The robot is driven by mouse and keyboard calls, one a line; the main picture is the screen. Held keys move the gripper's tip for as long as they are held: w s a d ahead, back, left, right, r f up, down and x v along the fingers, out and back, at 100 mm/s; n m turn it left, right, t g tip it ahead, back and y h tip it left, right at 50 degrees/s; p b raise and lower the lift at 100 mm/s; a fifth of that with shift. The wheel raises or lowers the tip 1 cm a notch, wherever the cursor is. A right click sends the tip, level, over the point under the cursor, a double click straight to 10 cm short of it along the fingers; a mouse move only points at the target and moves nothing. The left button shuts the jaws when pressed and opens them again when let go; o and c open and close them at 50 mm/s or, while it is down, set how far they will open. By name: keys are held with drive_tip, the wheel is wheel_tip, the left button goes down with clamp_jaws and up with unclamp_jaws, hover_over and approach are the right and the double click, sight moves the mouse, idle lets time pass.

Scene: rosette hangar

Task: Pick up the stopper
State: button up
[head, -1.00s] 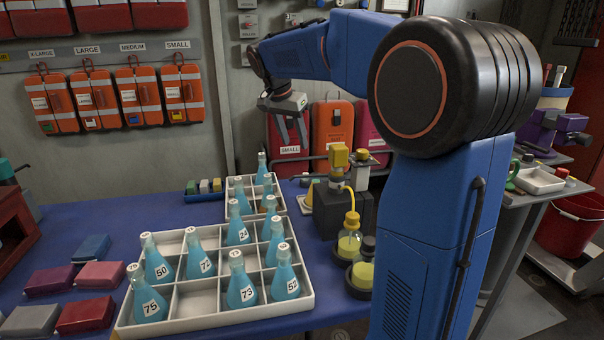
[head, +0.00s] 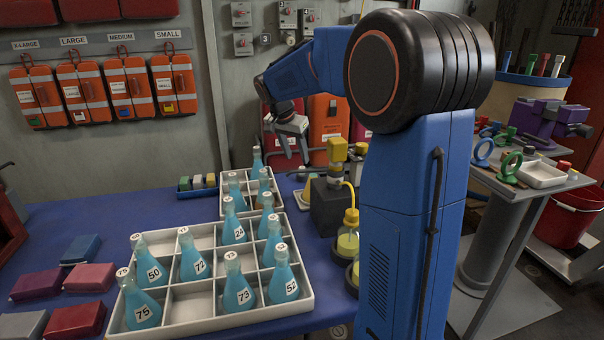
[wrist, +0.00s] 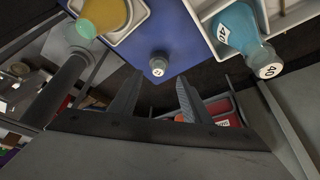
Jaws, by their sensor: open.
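The stopper (wrist: 158,67) is a small grey-white round piece with a dark-marked label. In the wrist view it lies on the blue table top, near the table's edge. It lines up with the gap between my fingertips but is apart from them. My gripper (wrist: 158,79) is open and empty, with both dark fingers visible. In the head view my gripper (head: 291,157) hangs over the back of the table, beyond the flask trays. I cannot make out the stopper in the head view.
In the wrist view, a flask labelled 40 (wrist: 238,32) stands at upper right and a yellow-filled flask (wrist: 106,14) at upper left. In the head view, a divided white tray (head: 197,298) holds several blue flasks. A dark pump-like device (head: 326,205) stands near my arm.

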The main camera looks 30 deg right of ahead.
sight(302, 167)
drive_tip(key=shift+x, duration=3.1)
drive_tip(key=shift+d+r, duration=0.1)
drive_tip(key=shift+d, duration=0.1)
drive_tip(key=shift+c, duration=0.5)
clamp_jaws()
